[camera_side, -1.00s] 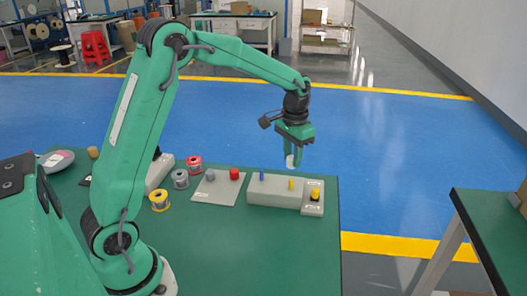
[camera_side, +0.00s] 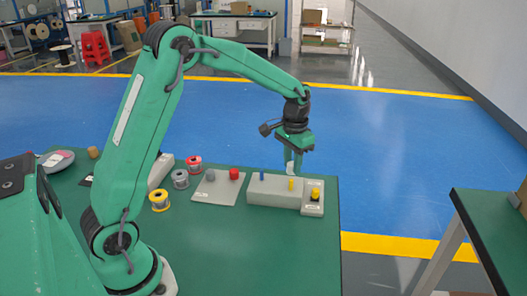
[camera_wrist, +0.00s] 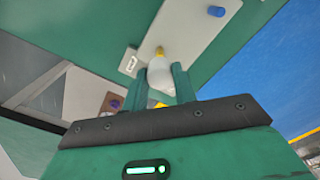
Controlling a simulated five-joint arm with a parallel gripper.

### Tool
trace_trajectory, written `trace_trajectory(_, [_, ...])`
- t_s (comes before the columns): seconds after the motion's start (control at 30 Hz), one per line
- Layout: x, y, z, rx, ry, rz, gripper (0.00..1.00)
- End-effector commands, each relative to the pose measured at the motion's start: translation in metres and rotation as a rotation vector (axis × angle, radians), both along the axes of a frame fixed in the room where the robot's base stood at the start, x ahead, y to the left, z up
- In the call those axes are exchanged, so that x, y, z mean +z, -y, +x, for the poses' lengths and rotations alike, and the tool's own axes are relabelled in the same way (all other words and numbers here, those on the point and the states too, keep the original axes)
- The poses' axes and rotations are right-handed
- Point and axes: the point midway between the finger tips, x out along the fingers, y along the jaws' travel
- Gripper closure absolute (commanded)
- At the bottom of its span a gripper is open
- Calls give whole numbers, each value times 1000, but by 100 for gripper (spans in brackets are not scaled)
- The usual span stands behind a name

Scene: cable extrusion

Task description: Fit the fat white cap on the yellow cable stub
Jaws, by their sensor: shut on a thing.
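The fat white cap (camera_side: 290,168) is held in my gripper (camera_side: 292,160), its lower end just above the yellow cable stub (camera_side: 291,184). I cannot tell whether they touch. The stub stands upright on a light grey block (camera_side: 272,190). In the wrist view the cap (camera_wrist: 161,76) sits between the two green fingers of my gripper (camera_wrist: 161,88). The yellow stub (camera_wrist: 159,52) shows just past the cap, which partly hides it.
A blue stub (camera_side: 262,176) stands on the same block to the left. A small box with a yellow button (camera_side: 315,193) is at its right end.

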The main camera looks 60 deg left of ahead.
Motion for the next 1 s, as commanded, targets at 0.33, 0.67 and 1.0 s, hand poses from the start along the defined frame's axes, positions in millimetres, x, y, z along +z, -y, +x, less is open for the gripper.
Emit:
trace_trajectory(0.33, [-15, 0, 0, 0, -1, 0, 94])
trace_trajectory(0.67, [-29, 0, 0, 0, -1, 0, 94])
trace_trajectory(1.0, [-43, 0, 0, 0, -1, 0, 94])
